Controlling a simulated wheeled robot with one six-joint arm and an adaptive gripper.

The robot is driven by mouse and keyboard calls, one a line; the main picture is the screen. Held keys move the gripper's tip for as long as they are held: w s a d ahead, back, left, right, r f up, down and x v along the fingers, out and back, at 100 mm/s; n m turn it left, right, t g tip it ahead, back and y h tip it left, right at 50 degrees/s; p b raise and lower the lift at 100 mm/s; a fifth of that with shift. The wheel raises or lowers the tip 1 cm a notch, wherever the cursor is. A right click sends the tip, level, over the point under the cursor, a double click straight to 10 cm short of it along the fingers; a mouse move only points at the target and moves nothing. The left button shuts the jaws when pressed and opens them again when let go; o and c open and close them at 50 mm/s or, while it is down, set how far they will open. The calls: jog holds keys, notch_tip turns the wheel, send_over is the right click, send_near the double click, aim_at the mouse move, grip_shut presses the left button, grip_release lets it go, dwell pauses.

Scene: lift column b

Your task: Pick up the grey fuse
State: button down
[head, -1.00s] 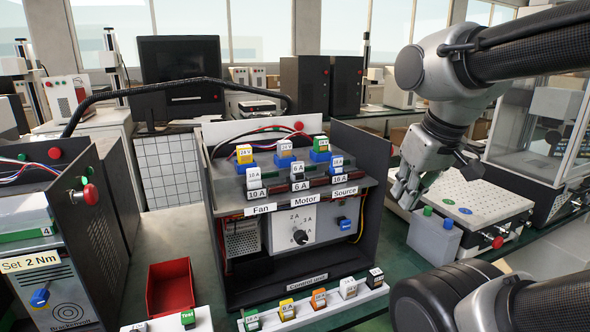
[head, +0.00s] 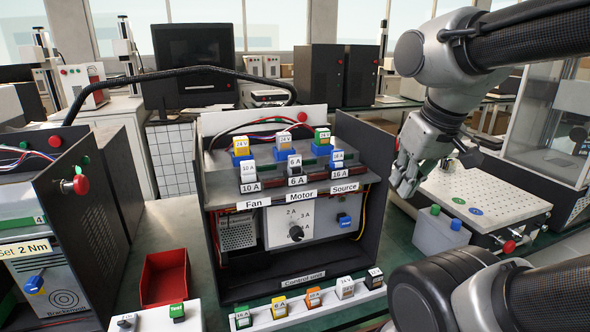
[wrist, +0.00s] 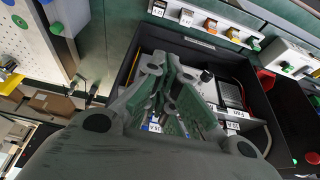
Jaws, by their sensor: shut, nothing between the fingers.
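A grey fuse (head: 345,287) stands in the white rack (head: 298,311) at the front foot of the control unit, between an orange fuse (head: 313,297) and a black fuse (head: 374,278). In the wrist view the grey fuse (wrist: 186,17) shows near the top edge, apart from my gripper. My gripper (head: 404,184) is shut and empty, to the right of the control unit and above the rack's height. In the wrist view my gripper (wrist: 164,76) covers part of the control unit.
The control unit (head: 290,277) has tall side panels and fuses in its upper row. A grey box (head: 440,234) with green and blue buttons and a perforated plate (head: 487,194) stand right of it. A red bin (head: 165,277) stands left.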

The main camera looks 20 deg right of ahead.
jog(key=c, duration=2.2)
grip_release()
jog(key=o, duration=1)
jog(key=w+n, duration=0.1)
jog(key=w+a+r+n, duration=0.1)
jog(key=w+r, duration=0.1)
jog(key=shift+w+a+n+g+y, duration=0.1)
jog(key=shift+a+n+g+y, duration=0.2)
jog(key=shift+a+n+y, duration=0.1)
jog(key=shift+o, duration=0.2)
jog(key=w+a+r+n+g+y, duration=0.1)
jog(key=w+a+r+n, duration=0.1)
jog(key=w+n, duration=0.3)
jog(key=shift+w+a+r+n+g, duration=0.3)
jog(key=shift+w+a+n, duration=0.1)
jog(key=shift+w+a, duration=0.4)
jog(key=n+g+y, duration=0.2)
jog(key=n+y, duration=0.1)
jog(key=n, duration=0.6)
send_over(296, 155)
jog(key=w+d, duration=0.1)
jog(key=d, duration=0.2)
jog(key=shift+s+a+x, duration=0.1)
jog(key=shift+s+x, duration=0.05)
jog(key=shift+x, duration=1.05)
jog(key=shift+s+a+x, duration=0.1)
jog(key=shift+s+x, duration=0.05)
jog(key=shift+x, duration=1)
jog(key=shift+s+x, duration=0.15)
jog(key=shift+x, duration=1.05)
